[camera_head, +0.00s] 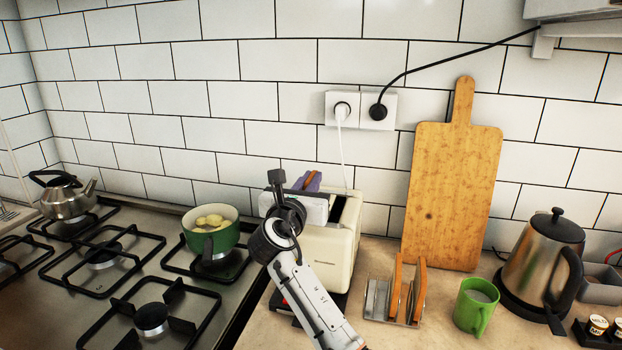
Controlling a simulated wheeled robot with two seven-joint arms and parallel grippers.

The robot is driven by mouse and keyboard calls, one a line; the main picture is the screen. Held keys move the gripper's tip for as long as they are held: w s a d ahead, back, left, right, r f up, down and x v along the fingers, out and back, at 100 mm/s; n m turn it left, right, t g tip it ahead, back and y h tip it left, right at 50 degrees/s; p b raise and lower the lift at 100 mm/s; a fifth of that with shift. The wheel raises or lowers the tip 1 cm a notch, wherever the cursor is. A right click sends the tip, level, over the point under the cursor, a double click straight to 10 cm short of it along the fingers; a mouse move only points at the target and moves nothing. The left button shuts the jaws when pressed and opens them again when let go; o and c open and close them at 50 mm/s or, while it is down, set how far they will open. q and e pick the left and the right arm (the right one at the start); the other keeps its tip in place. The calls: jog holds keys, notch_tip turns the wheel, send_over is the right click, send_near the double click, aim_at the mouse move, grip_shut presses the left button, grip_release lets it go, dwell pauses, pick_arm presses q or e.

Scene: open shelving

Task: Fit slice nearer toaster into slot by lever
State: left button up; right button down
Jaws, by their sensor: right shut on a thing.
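My right gripper (307,184) is above the cream toaster (336,252), at its back left part. Its fingers are shut on a brown slice (310,181), of which only a small edge shows; the gripper and wrist hide the rest. I cannot tell whether the slice is inside a slot. A dark slot shows at the toaster's top right, and my arm covers much of its front and left, so the lever cannot be made out. My left gripper is out of view.
A metal rack (377,300) with two brown slices (397,285) stands right of the toaster. Beyond it are a green mug (475,307) and an electric kettle (541,262). A cutting board (452,190) leans on the wall. A green pot (211,238) stands on the hob at left.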

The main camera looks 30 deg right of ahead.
jog(key=shift+f, duration=1.05)
jog(key=c, duration=1.8)
grip_release()
jog(key=shift+o, duration=0.2)
jog(key=shift+f, duration=0.1)
jog(key=shift+s+a+f, duration=0.15)
jog(key=v, duration=0.6)
jog(key=b+v, duration=0.1)
jog(key=v, duration=0.3)
jog(key=shift+r, duration=0.35)
jog(key=shift+s+f, duration=0.1)
